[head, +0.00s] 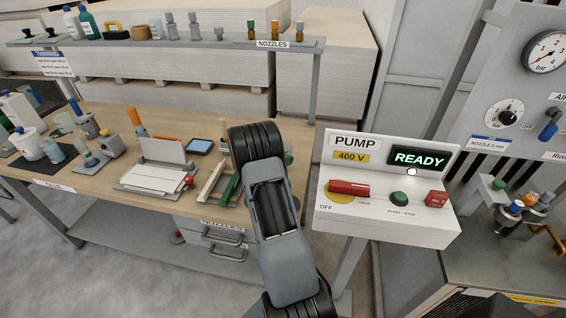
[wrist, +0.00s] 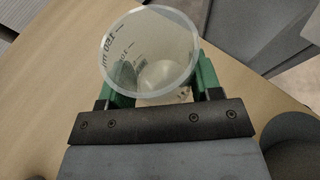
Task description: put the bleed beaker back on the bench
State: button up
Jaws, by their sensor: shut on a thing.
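The bleed beaker (wrist: 150,40) is a clear, graduated plastic cup, seen from above into its open mouth in the wrist view. It looks empty. My gripper (wrist: 163,80) is shut on it, with a green-lined finger on either side. The wooden bench (wrist: 65,85) lies below and around the beaker. Whether the beaker's base touches the wood cannot be told. In the head view the bench (head: 110,205) shows at the left and middle, and my arm hides the gripper and beaker.
On the bench are a tray of papers (head: 158,180), a blue-screened device (head: 199,146), and bottles at the left. The pump box (head: 385,215), its display reading READY, stands right of my arm. A nozzle shelf (head: 190,41) spans the back.

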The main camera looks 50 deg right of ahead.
jog(key=shift+w+d+f+p, duration=0.15)
jog(key=shift+f+p, duration=0.1)
jog(key=shift+f, duration=0.55)
jog(key=shift+d+f+p, duration=0.15)
jog(key=shift+f+p, duration=0.1)
jog(key=shift+f, duration=0.8)
jog(key=shift+f, duration=0.1)
jog(key=shift+f, duration=0.15)
jog(key=o, duration=1)
jog(key=shift+o, duration=0.2)
jog(key=shift+a+r, duration=0.25)
jog(key=shift+r, duration=0.1)
jog(key=b+v, duration=0.1)
jog(key=v, duration=1)
jog(key=shift+w+a+b, duration=0.1)
jog(key=shift+a+b, duration=0.2)
